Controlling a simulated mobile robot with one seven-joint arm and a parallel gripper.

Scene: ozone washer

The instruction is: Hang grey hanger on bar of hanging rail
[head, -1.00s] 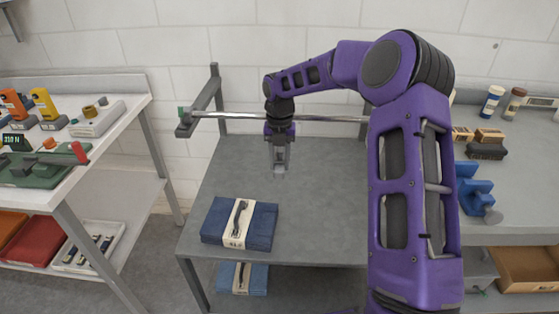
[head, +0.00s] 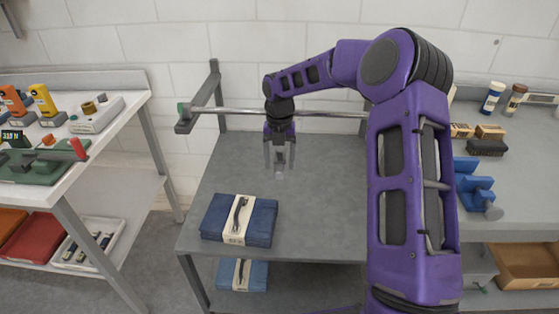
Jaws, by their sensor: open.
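The hanging rail's metal bar (head: 235,111) runs across above the grey table, with a dark bracket (head: 205,98) at its left end. My wrist covers part of the bar. My gripper (head: 280,168) points down just below bar height in the picture, over the rear middle of the table, with its fingers apart. A small pale patch shows between and below the fingertips; I cannot tell what it is. I cannot make out the grey hanger for certain. My arm hides the bar's right end.
A folded blue cloth bundle (head: 240,220) lies at the table's (head: 310,215) front left; another (head: 242,274) is on the shelf below. The table's middle is clear. A bench (head: 110,130) with tools stands left. A right counter (head: 520,190) holds brushes, bottles and a blue fixture (head: 472,185).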

